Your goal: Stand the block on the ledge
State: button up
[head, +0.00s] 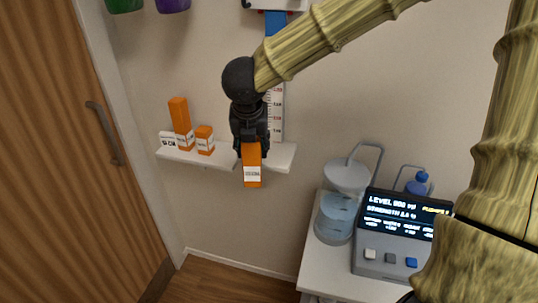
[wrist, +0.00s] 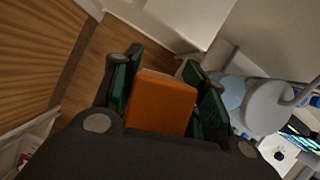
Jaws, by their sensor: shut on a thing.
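My gripper (head: 250,140) is shut on an orange block (head: 252,168) with a white label. The block hangs upright below the fingers, in front of the white wall ledge (head: 280,155) in the head view. Its lower end shows below the ledge's front edge. In the wrist view the block (wrist: 160,103) sits between the two green-padded fingers. I cannot tell whether the block touches the ledge.
A tall orange box (head: 180,115), a shorter orange box (head: 205,139) and a small white card (head: 168,139) stand on the ledge's left part. A wooden door (head: 50,150) is at left. A machine (head: 400,230) and a clear jug (head: 336,215) stand at lower right.

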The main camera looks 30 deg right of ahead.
jog(key=m, duration=0.1)
jog(key=s+d+r+m, duration=0.1)
jog(key=shift+d+r+m+g+h, duration=0.2)
jog(key=shift+r+m+g+h, duration=0.1)
jog(key=shift+m+g+h, duration=0.1)
jog(key=w+d+f+p, duration=0.5)
jog(key=w+d+p, duration=0.2)
jog(key=w+d, duration=0.4)
jog(key=shift+w, duration=0.35)
jog(key=o, duration=1.2)
jog(key=shift+f, duration=0.1)
jog(key=shift+o, duration=0.2)
